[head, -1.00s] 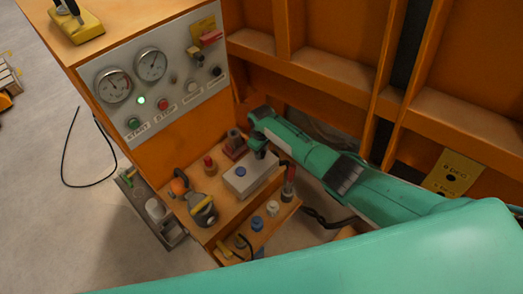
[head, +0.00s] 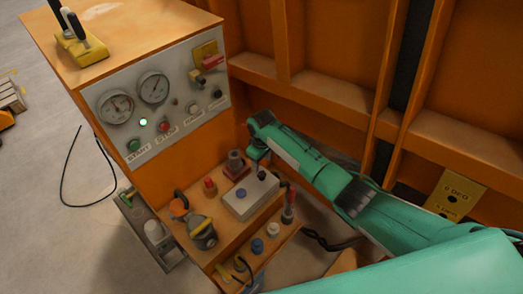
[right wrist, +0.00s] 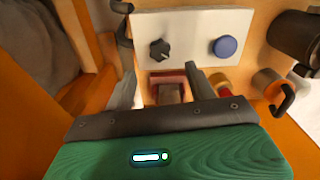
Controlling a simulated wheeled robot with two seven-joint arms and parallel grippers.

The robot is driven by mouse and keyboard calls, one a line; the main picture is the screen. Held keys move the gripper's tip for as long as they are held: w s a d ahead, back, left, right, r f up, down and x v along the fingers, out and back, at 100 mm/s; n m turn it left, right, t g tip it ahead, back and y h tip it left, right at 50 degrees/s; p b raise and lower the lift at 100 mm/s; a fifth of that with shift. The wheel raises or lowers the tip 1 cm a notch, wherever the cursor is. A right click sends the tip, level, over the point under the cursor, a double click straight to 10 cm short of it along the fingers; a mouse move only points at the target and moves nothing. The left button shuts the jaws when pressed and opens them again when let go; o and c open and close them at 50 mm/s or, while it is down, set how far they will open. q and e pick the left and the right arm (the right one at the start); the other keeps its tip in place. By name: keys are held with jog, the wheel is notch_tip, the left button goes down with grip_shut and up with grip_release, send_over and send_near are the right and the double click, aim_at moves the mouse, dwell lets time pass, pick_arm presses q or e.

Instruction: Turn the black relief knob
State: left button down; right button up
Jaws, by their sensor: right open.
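A black knob with a pointer (right wrist: 159,50) sits on the pale top of a small box (head: 238,207), beside a blue button (right wrist: 224,46). In the head view the knob (head: 262,175) is at the box's far right part, just below my right gripper (head: 257,166). In the right wrist view my right gripper (right wrist: 160,72) has its dark fingers apart with nothing held. The knob lies beyond and between them, apart from both. Another dark knob (head: 217,93) is on the upright gauge panel (head: 165,95); its label is too small to read. My left gripper is out of view.
A red-based grey fitting (head: 236,166) stands behind the box. A red-topped post (head: 289,206) is to its right, and an orange-and-grey fitting (head: 198,225) to its left. Orange walls (head: 330,100) close in behind my right arm.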

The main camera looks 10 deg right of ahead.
notch_tip(320, 180, up, 6)
jog(key=shift+r+b, duration=0.2)
jog(key=shift+b, duration=0.1)
dwell(0.4)
